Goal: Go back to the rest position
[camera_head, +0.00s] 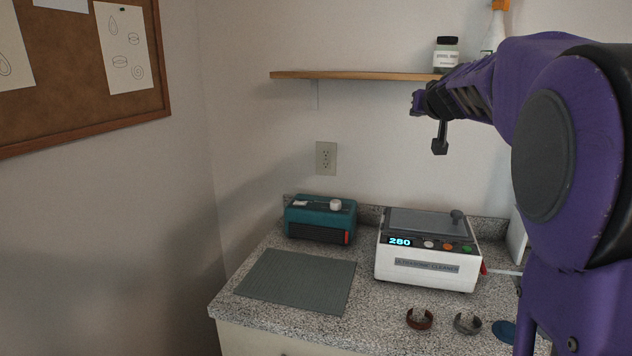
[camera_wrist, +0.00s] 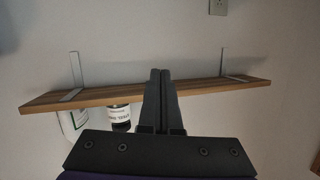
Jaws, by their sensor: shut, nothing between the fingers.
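My gripper (camera_head: 424,103) is raised above the counter, in front of the wall and near the wooden shelf in the head view. In the wrist view the two dark fingers of my gripper (camera_wrist: 160,74) lie together, shut, with nothing between them. They point toward the wall and overlap the shelf (camera_wrist: 205,86) in that picture, which appears upside down. I cannot tell the exact gap between fingertips and shelf.
The shelf (camera_head: 340,76) holds a dark-lidded jar (camera_head: 446,58) and a spray bottle (camera_head: 492,42). Below, the granite counter (camera_head: 260,315) carries a green mat (camera_head: 297,279), a teal device (camera_head: 320,222), an ultrasonic cleaner (camera_head: 425,270) reading 280, and two open rings (camera_head: 419,319) (camera_head: 467,324).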

